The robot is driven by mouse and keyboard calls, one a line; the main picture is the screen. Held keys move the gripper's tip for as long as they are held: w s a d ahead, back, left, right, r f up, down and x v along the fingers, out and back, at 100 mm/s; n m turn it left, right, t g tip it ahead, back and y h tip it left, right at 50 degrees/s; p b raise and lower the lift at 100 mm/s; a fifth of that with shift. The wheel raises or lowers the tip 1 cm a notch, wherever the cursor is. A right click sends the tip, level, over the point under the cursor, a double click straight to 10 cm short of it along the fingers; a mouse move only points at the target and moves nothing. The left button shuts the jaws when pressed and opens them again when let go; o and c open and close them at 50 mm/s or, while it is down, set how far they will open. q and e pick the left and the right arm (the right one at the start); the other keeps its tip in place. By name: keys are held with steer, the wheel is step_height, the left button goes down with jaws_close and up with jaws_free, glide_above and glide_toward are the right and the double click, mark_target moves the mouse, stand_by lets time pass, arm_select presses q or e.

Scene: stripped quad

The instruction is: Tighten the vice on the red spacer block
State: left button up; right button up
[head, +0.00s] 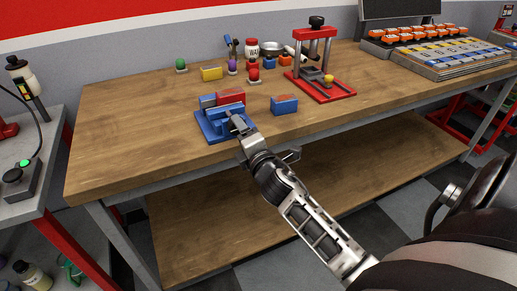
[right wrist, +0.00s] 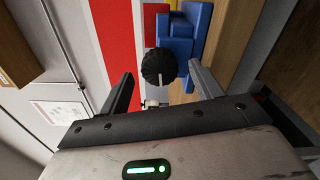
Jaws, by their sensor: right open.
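The blue vice (head: 211,132) stands near the front edge of the workbench, with the red spacer block (head: 231,97) at its back in the head view. I cannot tell whether the jaws touch the block. In the right wrist view, part of the blue vice (right wrist: 181,47) shows behind a round black knob (right wrist: 159,66) with a white mark. My right gripper (right wrist: 161,71) is open, its two fingers on either side of the knob with gaps visible. In the head view my right gripper (head: 239,124) is at the vice's front and hides the knob. My left gripper is out of view.
A yellow block (head: 211,73) and several small coloured items line the back. The bench's left part (head: 130,125) is clear.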

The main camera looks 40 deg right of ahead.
steer(key=b+v, duration=0.2)
steer(key=v, duration=1.1)
steer(key=shift+s, duration=0.35)
steer(key=s+a+f+m+g+y, duration=0.3)
steer(key=a+f+m, duration=0.4)
steer(key=f, duration=0.3)
steer(key=s+a+f+m+g+y, duration=0.4)
steer(key=s+a+f+m, duration=0.2)
steer(key=a+f+m, duration=0.2)
steer(key=shift+s+a+f+m, duration=0.25)
steer(key=shift+a+f, duration=0.25)
steer(key=shift+f, duration=0.45)
